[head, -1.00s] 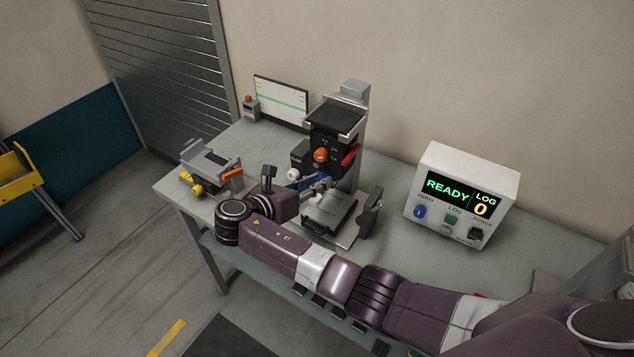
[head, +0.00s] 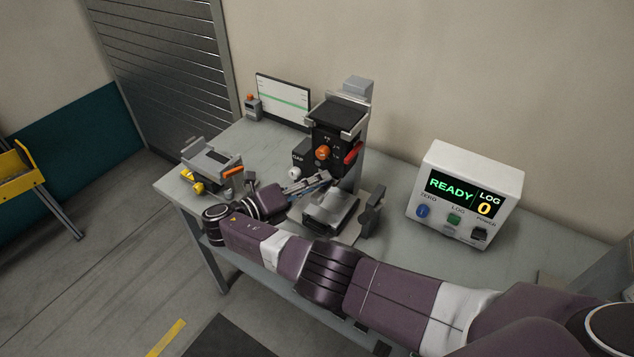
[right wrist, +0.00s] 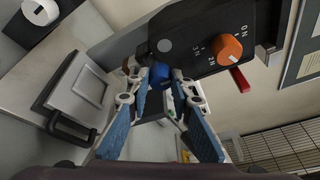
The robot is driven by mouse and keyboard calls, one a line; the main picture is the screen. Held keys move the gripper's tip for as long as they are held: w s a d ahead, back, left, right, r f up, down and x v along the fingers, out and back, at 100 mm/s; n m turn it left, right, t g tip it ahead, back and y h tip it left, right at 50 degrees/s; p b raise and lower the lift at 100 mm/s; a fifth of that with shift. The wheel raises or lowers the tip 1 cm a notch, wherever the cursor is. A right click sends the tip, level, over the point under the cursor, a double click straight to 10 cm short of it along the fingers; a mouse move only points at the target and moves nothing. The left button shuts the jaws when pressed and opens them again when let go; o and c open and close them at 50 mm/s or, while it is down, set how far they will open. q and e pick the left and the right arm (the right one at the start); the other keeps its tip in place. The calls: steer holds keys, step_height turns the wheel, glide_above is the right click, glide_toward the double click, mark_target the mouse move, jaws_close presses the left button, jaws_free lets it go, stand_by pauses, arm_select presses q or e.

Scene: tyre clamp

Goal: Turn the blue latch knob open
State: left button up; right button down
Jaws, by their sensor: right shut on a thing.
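The blue latch knob (right wrist: 160,75) sits on the front of the black machine head in the right wrist view. My right gripper (right wrist: 159,82) has its fingertips on either side of the knob and is shut on it. In the head view my right gripper (head: 318,184) reaches the machine (head: 337,138) from the left, below the orange knob (head: 323,152). The blue knob is mostly hidden there by the fingers. My left gripper is not in view.
A red lever (head: 353,153) is beside the orange knob. A white knob (head: 294,173) is at the left, close to my fingers. A READY display box (head: 466,195) stands right; a grey fixture (head: 211,163) stands left.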

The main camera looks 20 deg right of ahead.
stand_by(0.3)
steer(key=c, duration=1.7)
jaws_free()
